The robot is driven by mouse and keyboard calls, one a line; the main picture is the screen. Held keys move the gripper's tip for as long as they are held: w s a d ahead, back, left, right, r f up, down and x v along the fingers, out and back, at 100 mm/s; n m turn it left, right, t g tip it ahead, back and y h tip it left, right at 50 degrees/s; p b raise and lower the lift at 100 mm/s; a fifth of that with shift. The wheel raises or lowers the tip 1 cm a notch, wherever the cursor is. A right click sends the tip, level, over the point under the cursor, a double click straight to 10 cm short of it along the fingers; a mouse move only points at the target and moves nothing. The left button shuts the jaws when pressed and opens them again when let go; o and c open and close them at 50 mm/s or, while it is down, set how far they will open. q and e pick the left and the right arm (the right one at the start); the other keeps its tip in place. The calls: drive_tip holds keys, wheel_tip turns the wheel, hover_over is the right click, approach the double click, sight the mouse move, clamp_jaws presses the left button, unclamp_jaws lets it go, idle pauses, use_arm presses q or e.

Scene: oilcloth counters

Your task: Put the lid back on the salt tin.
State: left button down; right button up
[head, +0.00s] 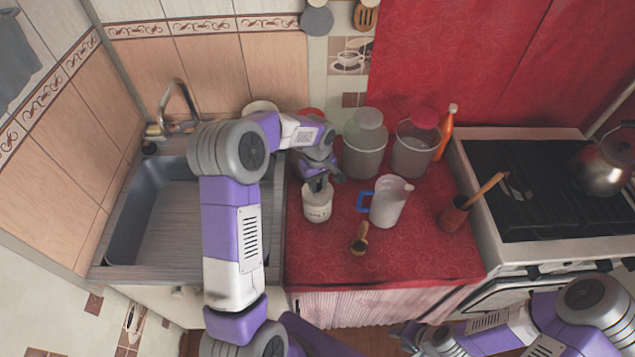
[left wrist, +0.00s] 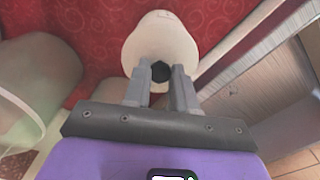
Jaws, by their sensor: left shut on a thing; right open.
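The white salt tin (head: 318,207), with dark writing on its front, stands on the red oilcloth near the counter's left side. My left gripper (head: 318,184) is directly above it, pointing down. In the left wrist view the gripper (left wrist: 161,78) is shut on the dark knob of the lid (left wrist: 160,71), over the white tin (left wrist: 157,38). The lid's edge is hard to make out, so I cannot tell whether it rests on the rim. My right gripper (head: 408,336) is open, low at the front edge, away from the tin.
A white jug (head: 391,203) with a blue handle and a small scoop (head: 359,241) stand right of the tin. Two grey canisters (head: 364,155) (head: 411,158) and an orange bottle (head: 445,131) are behind. The sink (head: 165,215) is left; the stove (head: 535,190) is right.

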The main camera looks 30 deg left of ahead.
idle(0.8)
use_arm(q)
drive_tip(key=shift+c, duration=1.8)
unclamp_jaws()
drive_tip(key=shift+f, duration=0.1)
drive_tip(key=shift+r+p, duration=2.4)
drive_tip(key=shift+r, duration=1.2)
drive_tip(key=shift+f, duration=0.1)
clamp_jaws()
